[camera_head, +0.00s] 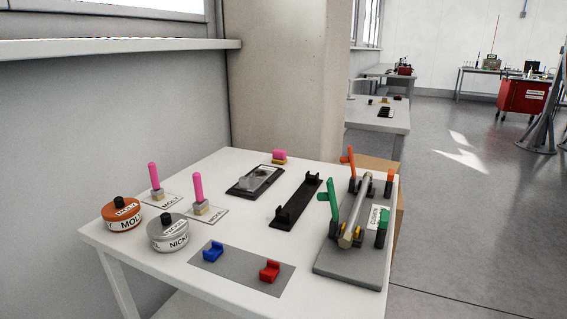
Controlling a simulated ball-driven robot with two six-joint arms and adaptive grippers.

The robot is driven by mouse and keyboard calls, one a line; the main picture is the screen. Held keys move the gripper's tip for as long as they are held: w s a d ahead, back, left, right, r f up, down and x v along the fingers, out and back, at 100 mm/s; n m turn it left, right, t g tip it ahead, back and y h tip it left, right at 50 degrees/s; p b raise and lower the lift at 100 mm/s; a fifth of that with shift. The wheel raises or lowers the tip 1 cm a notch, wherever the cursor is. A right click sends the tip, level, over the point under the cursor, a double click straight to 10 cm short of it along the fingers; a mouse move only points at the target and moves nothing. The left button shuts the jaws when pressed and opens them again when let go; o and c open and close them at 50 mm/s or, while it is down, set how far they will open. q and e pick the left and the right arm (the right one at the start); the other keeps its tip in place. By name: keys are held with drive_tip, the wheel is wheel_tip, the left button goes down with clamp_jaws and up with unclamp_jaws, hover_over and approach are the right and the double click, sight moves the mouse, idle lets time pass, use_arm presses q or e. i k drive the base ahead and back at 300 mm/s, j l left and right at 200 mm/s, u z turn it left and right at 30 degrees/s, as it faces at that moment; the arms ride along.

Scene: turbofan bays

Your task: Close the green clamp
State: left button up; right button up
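The green clamp's lever (334,204) stands raised and slightly tilted at the left side of a grey fixture plate (350,266), on the right part of the white table. A second green-topped black post (382,227) stands across from it, at the right side of the plate. A grey metal rod (357,209) lies between them, with a tan near end. The raised lever is apart from the green-topped post. Neither of my grippers is in view.
An orange lever (351,163) is raised behind, with an orange-topped post (389,181) opposite. A black cradle (297,203) lies left of the fixture. Red (269,271) and blue (213,251) blocks sit on a grey mat. Orange (122,213) and silver (168,232) jars stand left.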

sight(330, 196)
drive_tip(key=i+j+z, duration=0.1)
drive_tip(key=j+z, duration=0.8)
drive_tip(key=j, duration=0.15)
drive_tip(key=j+z, duration=0.45)
drive_tip(key=k+j, duration=0.05)
drive_tip(key=j, duration=0.05)
